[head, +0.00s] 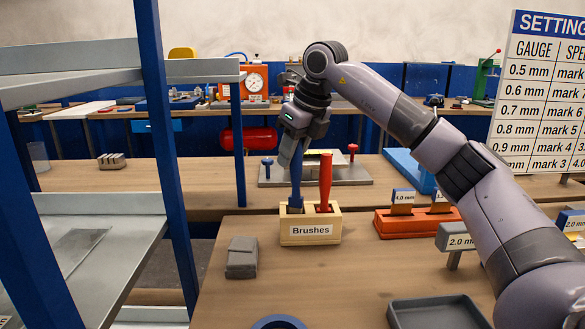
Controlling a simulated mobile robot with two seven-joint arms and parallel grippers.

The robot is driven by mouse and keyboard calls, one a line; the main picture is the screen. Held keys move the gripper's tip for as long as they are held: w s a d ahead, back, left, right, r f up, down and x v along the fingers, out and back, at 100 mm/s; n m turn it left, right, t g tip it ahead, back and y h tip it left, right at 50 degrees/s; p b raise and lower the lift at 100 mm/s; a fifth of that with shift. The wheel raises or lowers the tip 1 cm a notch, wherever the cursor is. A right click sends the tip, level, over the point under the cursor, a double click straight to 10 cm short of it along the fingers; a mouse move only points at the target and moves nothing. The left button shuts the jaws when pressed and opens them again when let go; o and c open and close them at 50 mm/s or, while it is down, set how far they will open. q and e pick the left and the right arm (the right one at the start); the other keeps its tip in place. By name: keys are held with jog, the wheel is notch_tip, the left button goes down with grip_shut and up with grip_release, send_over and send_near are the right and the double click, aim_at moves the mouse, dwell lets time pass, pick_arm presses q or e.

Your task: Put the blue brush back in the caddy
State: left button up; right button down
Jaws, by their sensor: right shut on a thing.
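The wooden caddy (310,237), labelled "Brushes", stands on the near table. A red brush (325,180) stands upright in its right compartment. The blue brush (297,180) is held upright by my right gripper (297,150), with its lower end at the caddy's left compartment. The caddy's front wall hides the brush's bottom, so I cannot tell how deep it sits. My right gripper is shut on the top of the blue brush. My left gripper is not in view.
A grey block (242,257) lies left of the caddy. An orange holder (417,222) with gauge pieces stands to the right. A grey tray (437,313) and a blue ring (279,322) are at the front. A blue-posted shelf (165,150) bounds the left side.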

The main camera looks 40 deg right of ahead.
aim_at(292, 168)
jog(key=shift+f, duration=1.6)
jog(key=c, duration=0.9)
grip_release()
jog(key=shift+o, duration=0.2)
jog(key=p+v, duration=0.1)
jog(key=v, duration=0.9)
jog(key=shift+r, duration=0.4)
jog(key=shift+v, duration=0.8)
jog(key=shift+s+f, duration=0.1)
jog(key=shift+f, duration=0.05)
